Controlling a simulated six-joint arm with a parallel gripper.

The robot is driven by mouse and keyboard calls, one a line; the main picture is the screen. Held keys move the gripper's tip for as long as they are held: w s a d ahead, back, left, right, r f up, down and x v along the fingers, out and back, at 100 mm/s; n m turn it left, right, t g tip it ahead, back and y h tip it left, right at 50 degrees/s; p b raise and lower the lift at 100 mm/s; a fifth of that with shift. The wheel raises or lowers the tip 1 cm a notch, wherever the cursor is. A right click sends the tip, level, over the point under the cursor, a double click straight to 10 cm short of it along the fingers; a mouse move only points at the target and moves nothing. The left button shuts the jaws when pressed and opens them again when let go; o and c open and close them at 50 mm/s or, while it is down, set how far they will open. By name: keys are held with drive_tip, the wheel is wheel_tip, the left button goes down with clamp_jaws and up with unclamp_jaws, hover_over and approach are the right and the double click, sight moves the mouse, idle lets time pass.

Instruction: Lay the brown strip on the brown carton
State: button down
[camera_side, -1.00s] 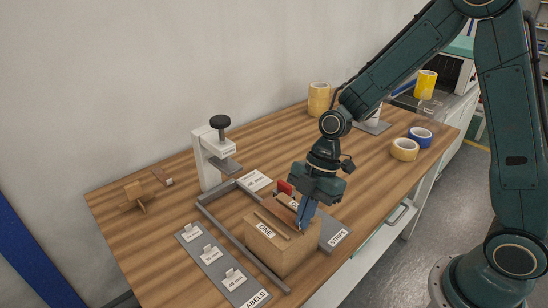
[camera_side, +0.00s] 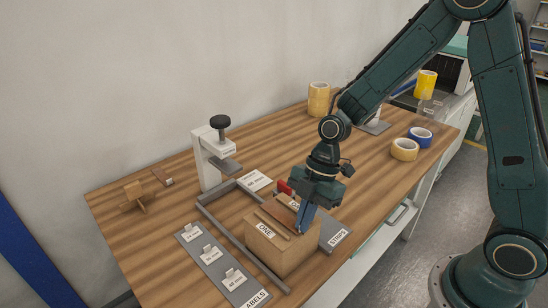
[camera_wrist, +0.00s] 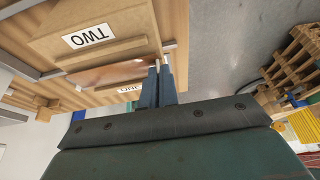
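A brown cardboard carton labelled ONE (camera_side: 283,254) stands near the table's front edge, with a thin brown line along its top. A second carton labelled TWO (camera_wrist: 125,25) fills the upper part of the wrist view. A shiny brown strip (camera_wrist: 108,74) lies across the view between the two labels, its right end at my fingertips. My gripper (camera_wrist: 160,66) points down, its fingers close together and apparently shut on the strip's end. In the side view, my gripper (camera_side: 301,230) is at the right side of carton ONE's top. Whether the strip touches the carton is unclear.
A grey frame rail (camera_side: 240,240) runs left of the carton. A grey labels board (camera_side: 218,262) lies at the front left, and a white clamp press (camera_side: 208,165) stands behind.

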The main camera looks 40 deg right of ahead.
drive_tip(key=shift+f, duration=0.1)
drive_tip(key=c, duration=1.6)
unclamp_jaws()
drive_tip(key=shift+o, duration=0.4)
drive_tip(key=shift+o, duration=0.8)
drive_tip(key=shift+r, duration=3.55)
